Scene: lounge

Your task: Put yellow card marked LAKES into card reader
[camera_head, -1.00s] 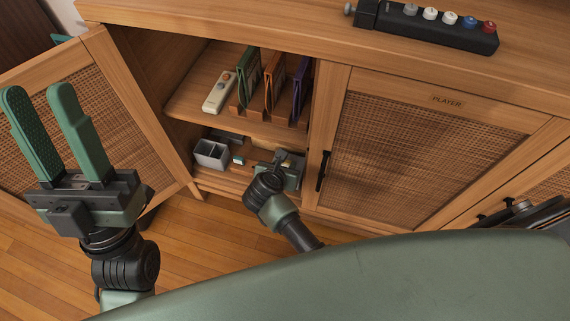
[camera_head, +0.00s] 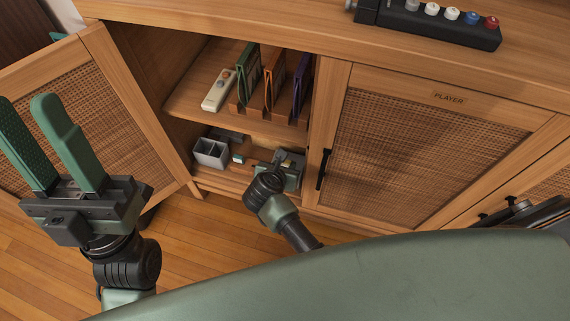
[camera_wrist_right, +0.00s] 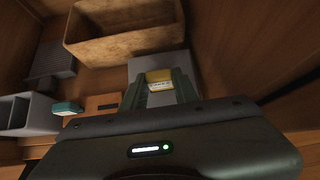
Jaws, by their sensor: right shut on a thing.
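My right gripper (camera_head: 282,160) reaches into the lower shelf of the open cabinet. In the right wrist view its green fingers (camera_wrist_right: 161,88) are shut on a yellow card (camera_wrist_right: 159,75) with a pale label, whose print is too small to read. A grey block (camera_wrist_right: 148,62) lies just beyond the card. It may be the card reader, but I cannot tell for sure, nor whether the card touches it. In the head view my wrist hides most of the card. My left gripper (camera_head: 25,103) is open and empty at the left, before the open door.
A two-part grey holder (camera_head: 210,152) stands left of my right gripper. A small teal object (camera_wrist_right: 67,108) lies beside it. A wooden box (camera_wrist_right: 120,32) stands behind. Sleeves in a rack (camera_head: 270,82) and a remote (camera_head: 219,90) fill the upper shelf. The open door (camera_head: 95,105) flanks the left.

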